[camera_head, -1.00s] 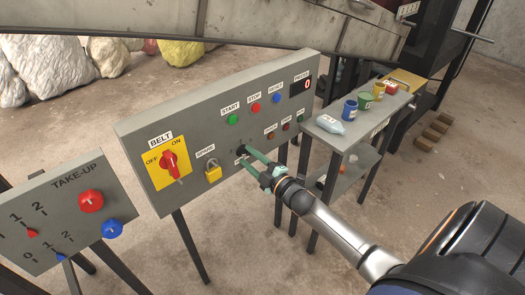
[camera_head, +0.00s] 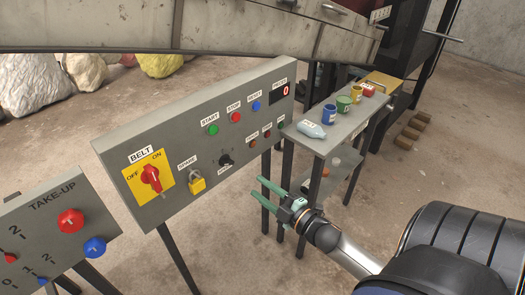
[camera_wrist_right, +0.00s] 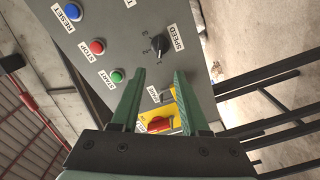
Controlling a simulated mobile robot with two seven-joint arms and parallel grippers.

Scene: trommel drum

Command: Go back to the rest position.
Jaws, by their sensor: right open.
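My right gripper (camera_head: 272,194) is open and empty, with green fingers, in front of the grey control panel and apart from it. In the right wrist view its two fingers (camera_wrist_right: 157,100) stand apart with nothing between them. The black speed knob (camera_head: 226,160) sits on the panel (camera_head: 130,205), up and left of the gripper in the head view; it also shows in the right wrist view (camera_wrist_right: 159,44). The red belt switch (camera_head: 151,177) on its yellow plate points toward ON. My left gripper does not show.
A take-up panel (camera_head: 45,235) stands at the lower left.

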